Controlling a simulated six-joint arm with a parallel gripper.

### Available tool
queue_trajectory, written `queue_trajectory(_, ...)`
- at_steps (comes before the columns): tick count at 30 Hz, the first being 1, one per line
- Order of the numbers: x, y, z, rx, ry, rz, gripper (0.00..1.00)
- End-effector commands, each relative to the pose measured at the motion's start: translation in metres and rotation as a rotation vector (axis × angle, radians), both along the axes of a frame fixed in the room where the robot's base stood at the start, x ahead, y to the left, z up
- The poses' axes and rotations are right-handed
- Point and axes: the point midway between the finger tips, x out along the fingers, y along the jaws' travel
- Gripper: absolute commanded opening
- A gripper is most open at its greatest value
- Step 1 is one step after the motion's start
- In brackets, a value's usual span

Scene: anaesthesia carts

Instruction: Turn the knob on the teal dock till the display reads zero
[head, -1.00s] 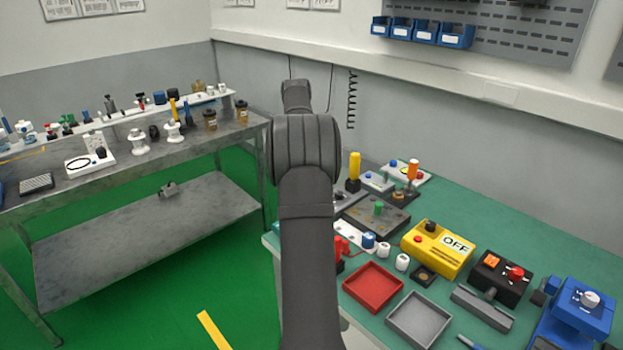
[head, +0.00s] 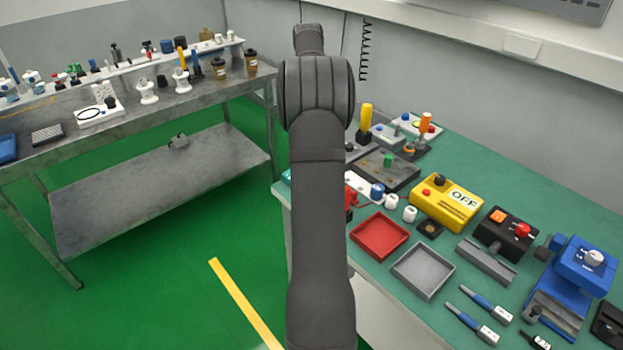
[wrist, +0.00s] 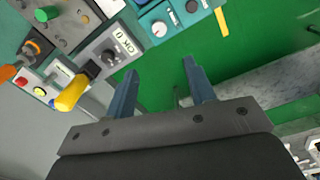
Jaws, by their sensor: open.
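The teal dock (wrist: 176,22) is at the top of the wrist view, partly cut off by the frame edge. A round white knob or dial (wrist: 158,28) and a dark knob (wrist: 192,6) show on it. I cannot make out a reading on the dock. In the head view the dock is mostly or wholly hidden behind my arm. My gripper (wrist: 160,66) is open and empty, its two blue-grey fingers apart, with the dock beyond the fingertips and not touched. In the head view my gripper is hidden by my arm.
A grey box with a black knob and a "0 MΩ" label (wrist: 127,42) sits close to the left finger, beside a yellow handle (wrist: 72,93). A red tray (head: 380,236), a grey tray (head: 423,271) and a yellow OFF box (head: 447,203) stand on the green bench. Green floor lies left of it.

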Motion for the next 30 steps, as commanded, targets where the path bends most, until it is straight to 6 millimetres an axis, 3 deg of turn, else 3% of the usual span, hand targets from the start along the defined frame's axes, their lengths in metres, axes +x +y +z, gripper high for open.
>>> queue_trajectory(5,0.002,0.000,0.001,0.004,0.001,-0.224,0.50)
queue_trajectory(12,0.006,-0.001,0.005,0.007,0.002,-0.708,0.50)
queue_trajectory(18,0.007,-0.001,0.008,0.003,0.003,-1.017,0.50)
queue_trajectory(25,0.008,-0.001,0.006,0.000,0.003,-1.145,0.50)
queue_trajectory(30,0.007,-0.002,-0.014,-0.003,0.005,-1.148,0.50)
